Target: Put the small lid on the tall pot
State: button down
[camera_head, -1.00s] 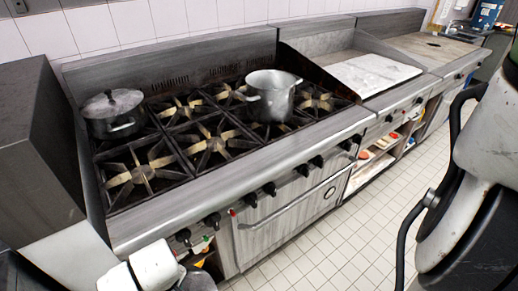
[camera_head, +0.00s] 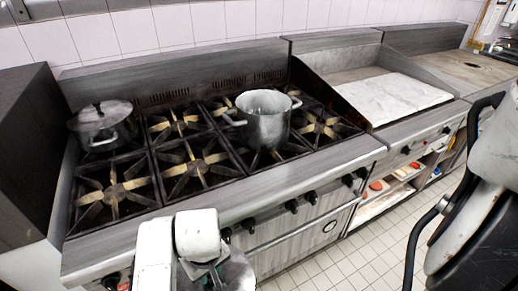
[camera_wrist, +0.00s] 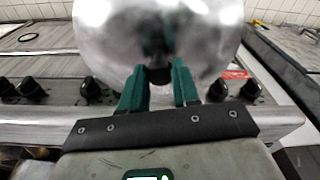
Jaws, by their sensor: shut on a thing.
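The tall pot (camera_head: 262,125) is a shiny metal pot with two side handles. My gripper (camera_wrist: 158,76) has green fingers shut on the dark knob of the small lid. The small lid (camera_wrist: 105,40) is a shiny round metal disc that fills the top of the wrist view. In the head view the lid (camera_head: 238,273) shows partly at the bottom edge, in front of the range and well apart from the tall pot. My wrist hides part of it, and the fingertips are hidden there.
A wider, lower pot (camera_head: 103,130) with its lid on stands at the range's left end. The burner grates (camera_head: 190,165) between are bare. Control knobs (camera_head: 290,206) line the range front. A pale board (camera_head: 390,97) lies right of the burners. A dark block (camera_head: 32,140) borders the left.

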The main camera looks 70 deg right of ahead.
jog(key=s+d+r+m+g, duration=0.2)
jog(key=s+d+r+m, duration=2)
jog(key=s+d+r, duration=0.3)
jog(key=d+r, duration=0.3)
jog(key=r, duration=0.2)
jog(key=shift+s+d, duration=0.2)
jog(key=shift+s, duration=0.2)
